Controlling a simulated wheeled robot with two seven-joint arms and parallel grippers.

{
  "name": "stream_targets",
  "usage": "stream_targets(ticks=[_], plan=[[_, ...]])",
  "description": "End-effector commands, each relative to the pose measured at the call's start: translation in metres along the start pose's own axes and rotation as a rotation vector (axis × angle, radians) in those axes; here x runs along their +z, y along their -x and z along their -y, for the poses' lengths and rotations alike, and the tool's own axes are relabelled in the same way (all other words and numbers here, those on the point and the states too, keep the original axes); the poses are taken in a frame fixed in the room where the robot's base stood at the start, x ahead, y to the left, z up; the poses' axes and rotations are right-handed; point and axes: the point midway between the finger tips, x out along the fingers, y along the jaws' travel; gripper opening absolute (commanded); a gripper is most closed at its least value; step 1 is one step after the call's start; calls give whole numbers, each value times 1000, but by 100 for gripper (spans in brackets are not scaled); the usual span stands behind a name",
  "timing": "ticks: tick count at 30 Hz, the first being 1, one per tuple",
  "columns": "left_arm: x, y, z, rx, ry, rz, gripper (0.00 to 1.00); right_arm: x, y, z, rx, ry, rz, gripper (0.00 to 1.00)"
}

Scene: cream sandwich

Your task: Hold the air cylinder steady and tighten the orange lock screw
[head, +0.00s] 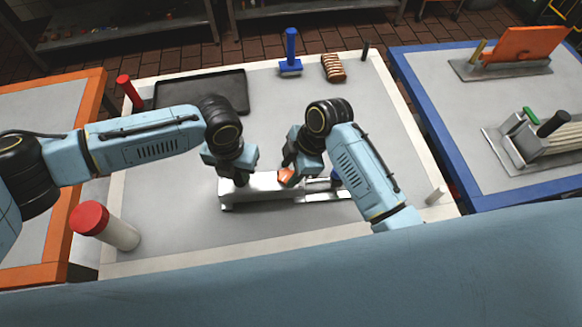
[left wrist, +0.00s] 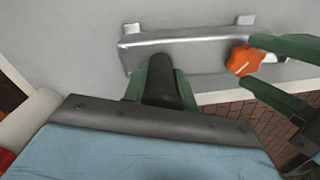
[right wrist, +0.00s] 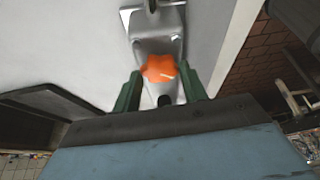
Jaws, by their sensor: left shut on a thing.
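The air cylinder (head: 265,189) is a long pale metal body lying on the grey table; it also shows in the left wrist view (left wrist: 200,52). The orange lock screw (head: 286,175) is a lobed knob on its right part, seen closely in the right wrist view (right wrist: 158,68). My left gripper (head: 238,176) is shut on a dark upright part (left wrist: 162,85) of the cylinder, one green finger each side. My right gripper (right wrist: 160,82) is open, its green fingers either side of the orange screw with small gaps. Whether they touch it is unclear.
A black tray (head: 180,95), a blue-handled tool (head: 290,60) and a striped loaf-like item (head: 333,67) sit at the back. A blue-edged table (head: 440,120) holds other devices at right.

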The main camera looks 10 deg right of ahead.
Motion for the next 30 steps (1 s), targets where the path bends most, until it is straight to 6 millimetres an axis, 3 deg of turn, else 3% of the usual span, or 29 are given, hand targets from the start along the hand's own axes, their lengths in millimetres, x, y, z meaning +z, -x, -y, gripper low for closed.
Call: stream_targets(ticks=[1,4,17,30], plan=[[0,0,-2,3,3,0,0,0,0,0,-1,0,0,33],[0,0,-2,3,3,0,0,0,0,0,-1,0,0,20],[0,0,-2,3,4,0,0,1,0,2,34,-87,3,20],[0,0,-2,3,5,0,0,-1,0,6,179,-432,2,20]])
